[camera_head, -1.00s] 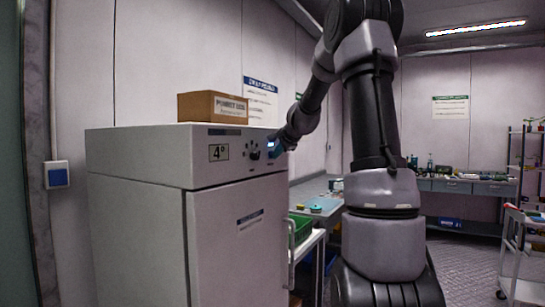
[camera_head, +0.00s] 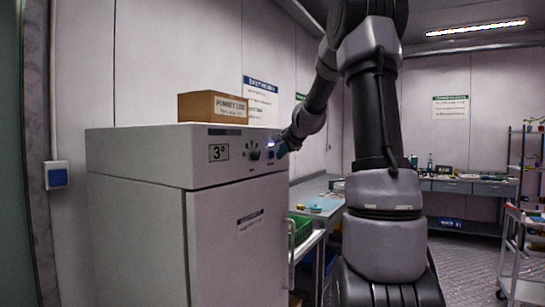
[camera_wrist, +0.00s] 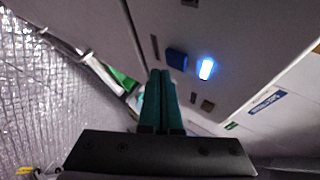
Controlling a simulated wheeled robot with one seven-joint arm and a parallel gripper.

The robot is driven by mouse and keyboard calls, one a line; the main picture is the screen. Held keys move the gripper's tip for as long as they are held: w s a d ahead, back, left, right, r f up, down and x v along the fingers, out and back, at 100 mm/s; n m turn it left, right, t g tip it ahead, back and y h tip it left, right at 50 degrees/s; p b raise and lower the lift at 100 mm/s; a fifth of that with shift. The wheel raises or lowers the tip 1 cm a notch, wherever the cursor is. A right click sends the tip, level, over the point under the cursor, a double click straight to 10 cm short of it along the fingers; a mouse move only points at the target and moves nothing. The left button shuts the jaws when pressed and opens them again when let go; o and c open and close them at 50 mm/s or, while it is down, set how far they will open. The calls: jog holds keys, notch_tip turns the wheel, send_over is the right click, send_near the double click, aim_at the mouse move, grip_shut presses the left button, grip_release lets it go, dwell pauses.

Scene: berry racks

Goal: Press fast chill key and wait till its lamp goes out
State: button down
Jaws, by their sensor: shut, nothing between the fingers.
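The white chiller cabinet (camera_head: 140,155) stands at the left with a control panel along its top front. Its display (camera_head: 219,153) reads 3°. A round dark knob (camera_head: 254,154) sits right of the display. In the wrist view a dark blue key (camera_wrist: 177,59) sits beside a lamp (camera_wrist: 206,69) that glows blue-white. The lamp also shows as a small blue glow in the head view (camera_head: 271,142). My gripper (camera_wrist: 160,73) has its green fingers together, empty, just short of the blue key in the picture; it also shows at the panel's right end (camera_head: 281,151).
A cardboard box (camera_head: 212,107) sits on top of the cabinet. A bench with a green crate (camera_head: 300,229) is right of it. A shelf trolley (camera_head: 524,250) stands at the far right. Bare floor shows between the bench and trolley.

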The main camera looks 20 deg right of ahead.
jog(key=shift+s+d, duration=0.8)
jog(key=shift+s, duration=0.2)
jog(key=shift+s+d, duration=0.75)
jog(key=shift+s, duration=0.2)
jog(key=s+a+r+n+g+y, duration=0.2)
jog(key=s+a+n, duration=0.4)
jog(key=s+a, duration=0.9)
jog(key=s+a+f+n+g, duration=0.1)
jog(key=s+a+f+n, duration=0.1)
jog(key=s, duration=0.7)
jog(key=s+a+f+n+g, duration=0.1)
jog(key=s+f+n, duration=0.2)
jog(key=s, duration=0.7)
jog(key=shift+s+a+n+g+h, duration=0.3)
jog(key=shift+a+n+h, duration=0.1)
jog(key=shift+f, duration=0.1)
dwell(0.7)
